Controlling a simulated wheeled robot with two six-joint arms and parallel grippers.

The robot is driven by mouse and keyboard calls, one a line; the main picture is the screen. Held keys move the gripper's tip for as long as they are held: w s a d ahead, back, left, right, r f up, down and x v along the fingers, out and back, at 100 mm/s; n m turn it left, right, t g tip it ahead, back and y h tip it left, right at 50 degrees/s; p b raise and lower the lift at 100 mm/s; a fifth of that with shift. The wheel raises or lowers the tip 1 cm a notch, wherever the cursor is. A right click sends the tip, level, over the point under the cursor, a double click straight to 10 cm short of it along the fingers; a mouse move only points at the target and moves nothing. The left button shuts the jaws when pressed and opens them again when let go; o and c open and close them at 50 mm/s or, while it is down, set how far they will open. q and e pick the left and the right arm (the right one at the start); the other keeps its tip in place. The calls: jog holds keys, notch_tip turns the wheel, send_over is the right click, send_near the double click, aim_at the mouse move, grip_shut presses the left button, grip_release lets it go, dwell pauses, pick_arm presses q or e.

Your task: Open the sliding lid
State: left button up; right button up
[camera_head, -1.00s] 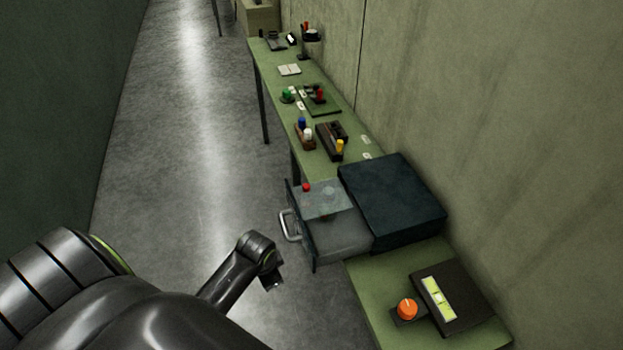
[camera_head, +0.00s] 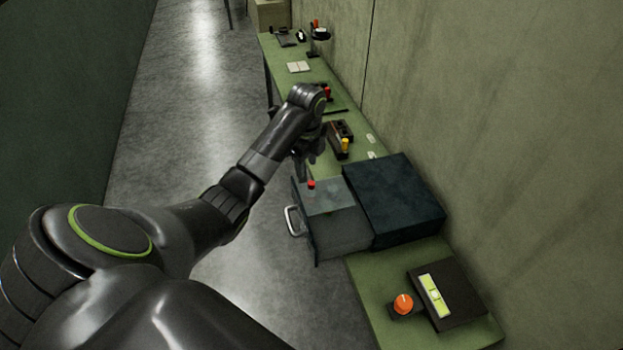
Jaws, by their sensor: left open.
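A dark cabinet (camera_head: 395,197) stands on the green bench with its grey drawer (camera_head: 342,236) pulled out to the left. A clear sliding lid (camera_head: 338,193) covers the far part of the drawer, and its near part shows uncovered. A red knob (camera_head: 311,185) stands on the lid near its left end. My left gripper (camera_head: 304,170) is open and points down just beyond and above the red knob. Whether it touches the knob I cannot tell. My left arm hides part of the bench behind it. My right gripper is not in view.
A metal handle (camera_head: 292,221) sticks out from the drawer front. An orange knob (camera_head: 403,303) and a dark panel (camera_head: 446,296) lie on the near bench. A dark block with a yellow-topped piece (camera_head: 345,146) stands beyond the cabinet. The aisle floor (camera_head: 175,130) is clear.

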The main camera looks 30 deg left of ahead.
pick_arm(q)
jog(key=w+a+r+m, duration=0.1)
jog(key=w+r+m, duration=0.25)
jog(key=r, duration=0.25)
jog(key=b, duration=0.7)
send_near(311, 183)
jog(key=shift+n, duration=0.35)
notch_tip(311, 183, down, 7)
jog(key=shift+w+a+p, duration=0.1)
jog(key=shift+w+p, duration=0.05)
jog(key=shift+p, duration=0.35)
jog(key=shift+f, duration=0.8)
jog(key=shift+c, duration=0.2)
grip_shut()
